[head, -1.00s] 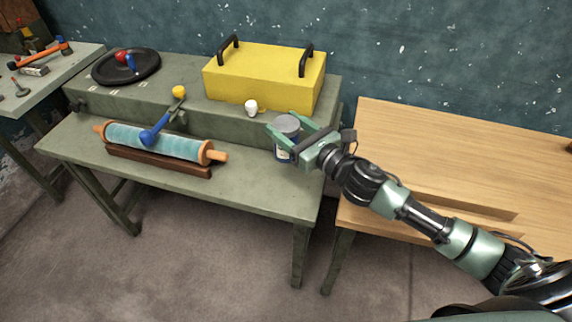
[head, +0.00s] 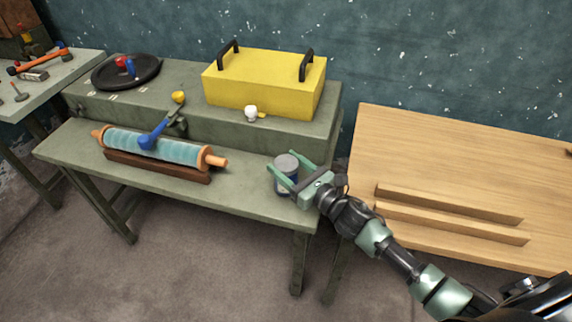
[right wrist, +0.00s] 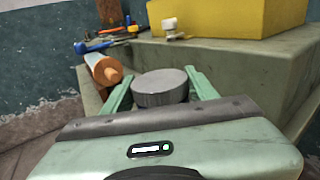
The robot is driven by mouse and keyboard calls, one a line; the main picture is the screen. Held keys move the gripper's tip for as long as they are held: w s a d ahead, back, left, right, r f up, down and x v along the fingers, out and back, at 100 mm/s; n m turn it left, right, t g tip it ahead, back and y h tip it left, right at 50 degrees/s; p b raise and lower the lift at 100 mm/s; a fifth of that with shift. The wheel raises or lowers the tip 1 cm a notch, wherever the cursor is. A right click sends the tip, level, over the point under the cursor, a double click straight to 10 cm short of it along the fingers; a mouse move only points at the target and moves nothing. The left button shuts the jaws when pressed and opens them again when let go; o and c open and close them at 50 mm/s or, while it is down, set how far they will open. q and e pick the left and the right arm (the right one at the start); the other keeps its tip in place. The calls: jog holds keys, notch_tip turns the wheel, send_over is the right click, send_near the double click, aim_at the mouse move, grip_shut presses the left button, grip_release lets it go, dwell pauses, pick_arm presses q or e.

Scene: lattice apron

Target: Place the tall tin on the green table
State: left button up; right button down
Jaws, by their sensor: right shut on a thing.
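The tall tin (head: 287,184) is a cylinder with a grey lid and a blue-grey side. It is upright between the fingers of my right gripper (head: 281,161), which is shut on it. In the right wrist view the tin's lid (right wrist: 160,84) shows between the two green fingers (right wrist: 157,76). The green table (head: 240,199) has a low front top and a raised back shelf. The tin is over the right end of the front top. I cannot tell whether its base touches the table. My left gripper is out of view.
A teal rolling pin (head: 160,147) with orange ends lies on a brown stand at the left. A blue-headed tool (head: 152,138) leans over it. A yellow box (head: 262,87), a white knobbed thing (head: 250,113) and a black plate (head: 103,76) are on the shelf. A wooden table (head: 440,150) stands right.

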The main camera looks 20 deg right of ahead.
jog(key=shift+c, duration=2.2)
grip_release()
jog(key=shift+f, duration=0.1)
jog(key=shift+r, duration=0.2)
jog(key=b+v, duration=0.2)
jog(key=v, duration=0.9)
jog(key=shift+s+f, duration=0.2)
jog(key=shift+s+d+r, duration=0.1)
jog(key=shift+s+d, duration=0.1)
jog(key=shift+s, duration=0.15)
